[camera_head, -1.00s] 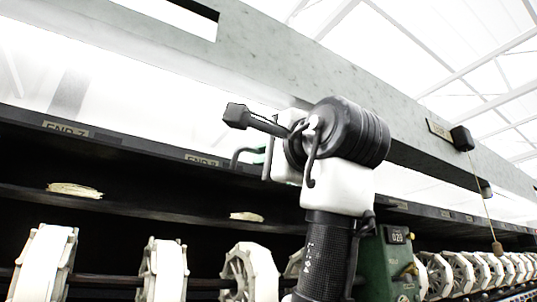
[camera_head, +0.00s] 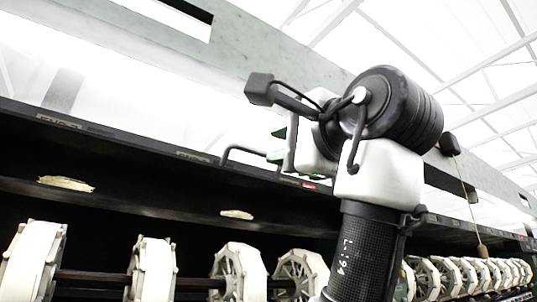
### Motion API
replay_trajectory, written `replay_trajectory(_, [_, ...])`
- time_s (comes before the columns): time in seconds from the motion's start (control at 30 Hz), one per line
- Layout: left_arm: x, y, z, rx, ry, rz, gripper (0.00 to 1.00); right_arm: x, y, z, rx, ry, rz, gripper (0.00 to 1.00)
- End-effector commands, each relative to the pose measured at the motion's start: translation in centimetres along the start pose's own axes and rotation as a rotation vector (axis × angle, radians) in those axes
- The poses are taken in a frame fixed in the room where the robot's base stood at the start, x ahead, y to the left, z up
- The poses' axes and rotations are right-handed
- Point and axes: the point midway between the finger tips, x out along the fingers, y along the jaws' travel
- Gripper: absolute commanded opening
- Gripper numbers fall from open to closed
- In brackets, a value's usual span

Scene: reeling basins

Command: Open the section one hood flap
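A long pale translucent hood panel (camera_head: 130,75) slopes above a dark ledge; I cannot tell which part is the section one flap.
Several white spoked reels (camera_head: 240,272) line a shaft below the ledge (camera_head: 140,148). A grey beam (camera_head: 250,42) runs along the top. A cord (camera_head: 467,195) with a weight hangs at the right. Pale scraps (camera_head: 66,184) lie on the dark shelf.

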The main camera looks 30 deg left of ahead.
Motion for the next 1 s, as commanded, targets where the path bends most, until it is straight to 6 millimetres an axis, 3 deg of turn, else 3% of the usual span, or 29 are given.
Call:
replay_trajectory(0.43, [-6.4,0.0,0.0,0.000,0.000,-0.002,0.30,1.2,0.0,0.1,0.000,0.000,0.000,0.43])
replay_trajectory(1.0, [-6.8,0.0,0.0,0.000,0.000,0.000,0.30,1.2,0.0,0.1,0.000,0.000,0.000,0.43])
